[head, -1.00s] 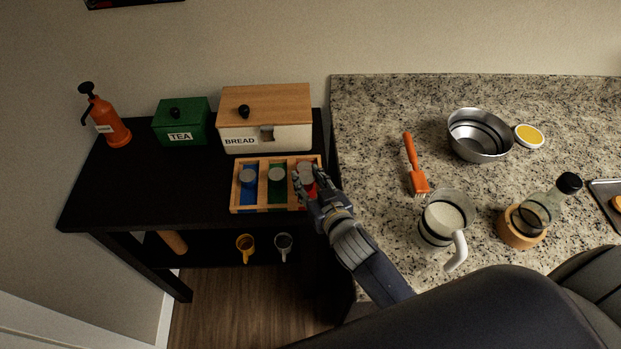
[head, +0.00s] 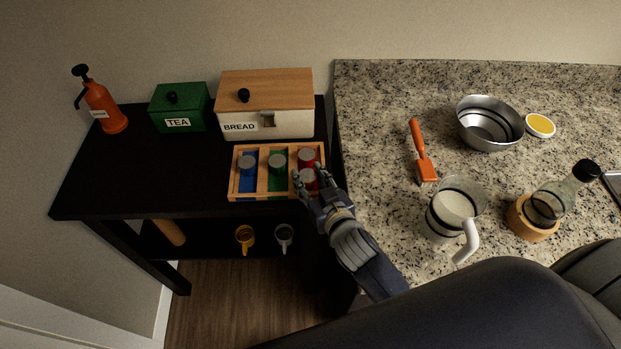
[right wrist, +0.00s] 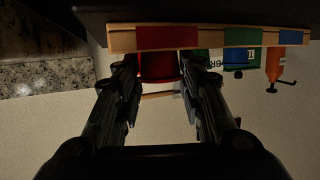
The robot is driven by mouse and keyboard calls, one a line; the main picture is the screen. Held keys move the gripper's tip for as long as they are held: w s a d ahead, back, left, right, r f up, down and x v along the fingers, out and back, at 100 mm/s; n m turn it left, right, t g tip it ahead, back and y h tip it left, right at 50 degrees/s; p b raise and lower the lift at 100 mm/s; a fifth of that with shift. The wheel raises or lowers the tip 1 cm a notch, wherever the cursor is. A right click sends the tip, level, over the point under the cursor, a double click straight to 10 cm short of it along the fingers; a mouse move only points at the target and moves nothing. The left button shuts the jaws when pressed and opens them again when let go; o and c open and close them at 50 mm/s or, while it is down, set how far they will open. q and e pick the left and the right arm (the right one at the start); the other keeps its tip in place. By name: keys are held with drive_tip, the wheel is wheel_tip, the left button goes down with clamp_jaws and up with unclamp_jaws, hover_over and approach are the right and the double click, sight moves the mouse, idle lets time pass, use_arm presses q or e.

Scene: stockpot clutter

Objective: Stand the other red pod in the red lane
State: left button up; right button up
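A wooden tray (head: 263,196) with blue, green and red lanes lies on the black shelf unit. A blue pod (head: 248,163) stands in the blue lane and a green pod (head: 277,164) in the green lane. One red pod (head: 307,156) stands at the back of the red lane (right wrist: 168,37). My right gripper (head: 309,184) is at the front of that lane, its fingers on either side of the other red pod (head: 308,175), which looks upright. In the right wrist view this pod (right wrist: 159,66) fills the gap between the fingers. Its base is hidden. My left gripper is not in view.
Behind the tray stand a bread box (head: 266,100) and a green tea box (head: 180,108); an orange pump bottle (head: 103,108) is at left. The granite counter (head: 375,120) on the right holds a bowl, orange brush, jug and bottle. The shelf top left of the tray is clear.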

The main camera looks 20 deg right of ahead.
drive_tip(key=shift+o, duration=1.1)
drive_tip(key=shift+f, duration=0.3)
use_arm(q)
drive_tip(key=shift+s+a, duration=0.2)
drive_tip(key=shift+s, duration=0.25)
use_arm(e)
drive_tip(key=shift+s, duration=0.1)
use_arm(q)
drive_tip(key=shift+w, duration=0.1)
use_arm(e)
drive_tip(key=shift+r, duration=0.25)
drive_tip(key=shift+s, duration=0.25)
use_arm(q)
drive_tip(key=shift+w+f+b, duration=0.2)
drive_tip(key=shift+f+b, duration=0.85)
use_arm(e)
drive_tip(key=v, duration=1.1)
drive_tip(key=shift+r, duration=0.4)
drive_tip(key=shift+s+d, duration=0.1)
drive_tip(key=shift+s, duration=0.05)
